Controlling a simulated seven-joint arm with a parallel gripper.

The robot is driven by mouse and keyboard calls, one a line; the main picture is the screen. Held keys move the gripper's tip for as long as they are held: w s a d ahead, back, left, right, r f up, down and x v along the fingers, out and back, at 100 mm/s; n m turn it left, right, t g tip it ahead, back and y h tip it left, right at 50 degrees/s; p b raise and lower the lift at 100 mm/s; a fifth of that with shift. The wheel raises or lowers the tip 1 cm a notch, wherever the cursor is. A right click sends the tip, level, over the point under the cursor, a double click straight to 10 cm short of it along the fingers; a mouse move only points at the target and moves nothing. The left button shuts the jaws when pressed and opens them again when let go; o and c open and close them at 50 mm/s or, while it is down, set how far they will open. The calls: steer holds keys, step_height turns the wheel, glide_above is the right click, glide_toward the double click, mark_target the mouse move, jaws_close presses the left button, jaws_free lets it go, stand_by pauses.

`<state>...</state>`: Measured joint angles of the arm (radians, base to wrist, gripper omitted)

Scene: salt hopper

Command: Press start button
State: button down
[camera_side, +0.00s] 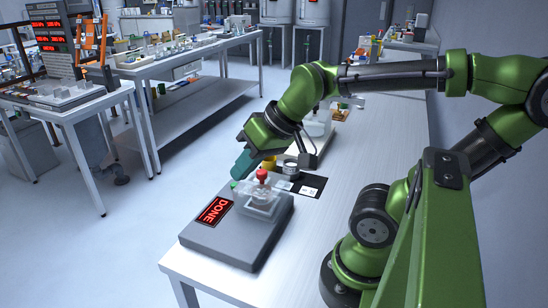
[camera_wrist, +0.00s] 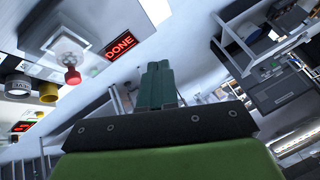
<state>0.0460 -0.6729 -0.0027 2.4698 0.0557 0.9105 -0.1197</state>
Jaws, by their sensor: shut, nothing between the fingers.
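A grey machine (camera_side: 240,228) sits on the near end of the light bench. Its display (camera_side: 215,211) reads DONE in red; the display also shows in the wrist view (camera_wrist: 120,46). A clear box (camera_side: 262,200) with a red knob (camera_side: 262,175) stands on the machine; the knob shows in the wrist view (camera_wrist: 72,76) too. A small green spot (camera_side: 234,184), perhaps the start button, is at the machine's far left edge. My gripper (camera_side: 238,172) is shut and empty, with teal fingers tilted down just above that spot. I cannot tell whether they touch it.
Behind the machine are a yellow roll (camera_side: 267,163), a white-topped dark ring (camera_side: 290,166) and a dark mat with a white label (camera_side: 309,191). A white device (camera_side: 317,124) stands farther back on the bench. Open floor (camera_side: 120,240) lies to the left, with other workbenches beyond.

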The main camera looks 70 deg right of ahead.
steer(key=shift+s+a+r+t, duration=0.2)
steer(key=shift+s+r+t, duration=0.1)
steer(key=shift+s, duration=0.3)
steer(key=w+d+f+n+g+h, duration=0.1)
steer(key=w+d+f+n+g, duration=0.1)
steer(key=w+d+n, duration=0.6)
steer(key=w+d+f+n+g+h, duration=0.1)
steer(key=w+d+f+n+g, duration=0.2)
steer(key=w+d+n+g, duration=0.2)
steer(key=w+d+n, duration=0.3)
steer(key=d+n, duration=0.3)
steer(key=n, duration=0.2)
steer(key=shift+w+d+f+n, duration=0.2)
steer(key=shift+d+n, duration=0.1)
steer(key=shift+d, duration=0.1)
